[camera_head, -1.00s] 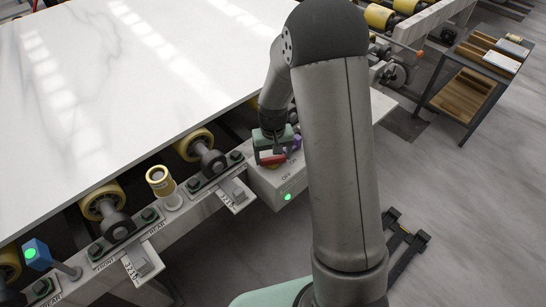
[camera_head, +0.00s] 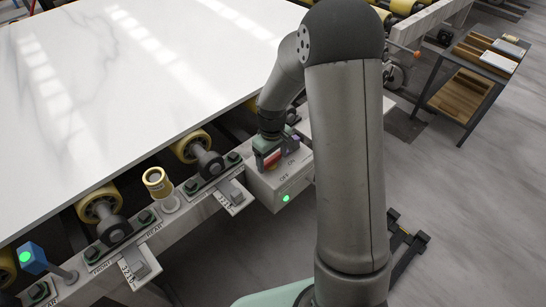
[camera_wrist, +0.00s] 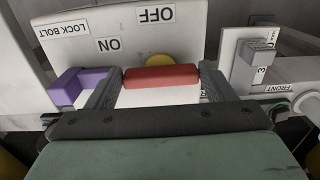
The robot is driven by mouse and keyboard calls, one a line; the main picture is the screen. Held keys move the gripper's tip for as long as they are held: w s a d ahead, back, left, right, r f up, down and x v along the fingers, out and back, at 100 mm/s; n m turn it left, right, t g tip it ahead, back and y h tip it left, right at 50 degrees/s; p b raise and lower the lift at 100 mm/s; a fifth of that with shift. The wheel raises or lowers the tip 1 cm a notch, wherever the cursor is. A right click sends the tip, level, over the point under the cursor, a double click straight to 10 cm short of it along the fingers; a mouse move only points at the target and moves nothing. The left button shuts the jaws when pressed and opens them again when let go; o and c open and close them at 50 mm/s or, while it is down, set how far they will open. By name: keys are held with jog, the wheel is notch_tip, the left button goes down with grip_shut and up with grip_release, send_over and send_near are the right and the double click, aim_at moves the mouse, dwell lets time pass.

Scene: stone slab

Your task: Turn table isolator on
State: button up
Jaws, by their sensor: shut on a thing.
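The isolator is a white box (camera_head: 290,189) on the slab table's front rail, with OFF and ON labels and a green lit lamp (camera_head: 286,198) on its front. Its red handle (camera_wrist: 161,78) lies crosswise between my fingers in the wrist view, over a yellow round base (camera_wrist: 159,60). My gripper (camera_wrist: 159,88) is shut on the red handle, one finger at each end. In the head view my gripper (camera_head: 268,156) is at the top of the box. The purple lock bolt (camera_wrist: 78,87) sits just left of the left finger, beside the LOCK BOLT label.
A white slab (camera_head: 130,80) covers the table behind the rail. Grey levers marked FRONT and REAR, yellow rollers (camera_head: 100,203) and a blue post with a green lamp (camera_head: 32,256) line the rail on the left. A trolley (camera_head: 475,75) stands at back right.

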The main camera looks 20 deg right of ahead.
aim_at(270, 160)
jog(key=shift+w+a+r, duration=0.2)
jog(key=shift+w+a, duration=0.15)
jog(key=shift+w, duration=0.15)
jog(key=o, duration=1)
jog(key=shift+a, duration=0.1)
jog(key=shift+d, duration=0.3)
jog(key=shift+w+r+p, duration=0.1)
jog(key=shift+r+p, duration=0.4)
jog(key=shift+r, duration=0.05)
jog(key=r+p, duration=0.1)
jog(key=r, duration=0.1)
jog(key=r+p, duration=0.3)
jog(key=r, duration=0.1)
jog(key=shift+s+a+r+p, duration=0.1)
jog(key=shift+s+r+p, duration=0.25)
jog(key=shift+s+p, duration=0.05)
jog(key=shift+f, duration=0.1)
